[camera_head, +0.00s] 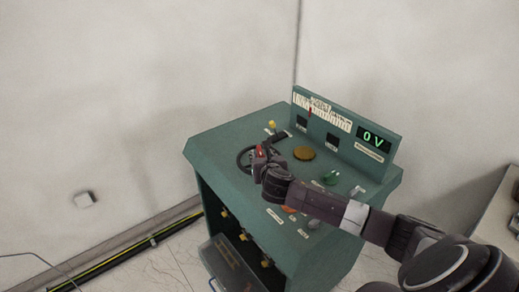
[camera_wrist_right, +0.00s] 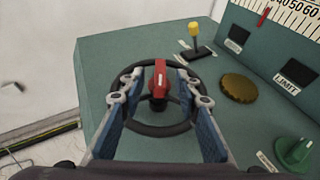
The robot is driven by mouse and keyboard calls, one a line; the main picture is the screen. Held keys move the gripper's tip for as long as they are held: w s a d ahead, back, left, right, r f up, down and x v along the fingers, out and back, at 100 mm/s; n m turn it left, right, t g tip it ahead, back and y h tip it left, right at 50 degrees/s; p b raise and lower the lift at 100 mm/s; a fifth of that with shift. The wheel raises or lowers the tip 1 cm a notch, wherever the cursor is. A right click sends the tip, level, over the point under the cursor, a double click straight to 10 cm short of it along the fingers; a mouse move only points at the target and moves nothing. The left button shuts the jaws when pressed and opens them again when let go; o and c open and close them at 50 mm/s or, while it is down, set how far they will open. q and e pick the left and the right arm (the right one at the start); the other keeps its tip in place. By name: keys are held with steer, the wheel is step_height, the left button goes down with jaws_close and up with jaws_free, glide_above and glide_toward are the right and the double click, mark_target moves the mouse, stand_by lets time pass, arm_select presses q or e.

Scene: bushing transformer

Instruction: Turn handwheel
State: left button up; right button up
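The black handwheel (camera_head: 244,160) lies on the sloping top of the green console, partly hidden by my right gripper in the head view. In the right wrist view the handwheel (camera_wrist_right: 155,130) shows as a dark ring with a red grip (camera_wrist_right: 160,75) standing up from it. My right gripper (camera_head: 262,160) is over the wheel. Its two blue-padded fingers (camera_wrist_right: 160,92) are spread apart on either side of the red grip, with visible gaps to it. My left gripper is not in view.
Walls stand behind. A yellow-striped cable strip (camera_head: 130,250) runs along the floor.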

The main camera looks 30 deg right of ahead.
mark_target(260, 151)
steer(key=x, duration=0.3)
steer(key=shift+f, duration=0.2)
steer(key=shift+x, duration=1)
steer(key=shift+f, duration=0.1)
steer(key=shift+c, duration=2.3)
jaws_close()
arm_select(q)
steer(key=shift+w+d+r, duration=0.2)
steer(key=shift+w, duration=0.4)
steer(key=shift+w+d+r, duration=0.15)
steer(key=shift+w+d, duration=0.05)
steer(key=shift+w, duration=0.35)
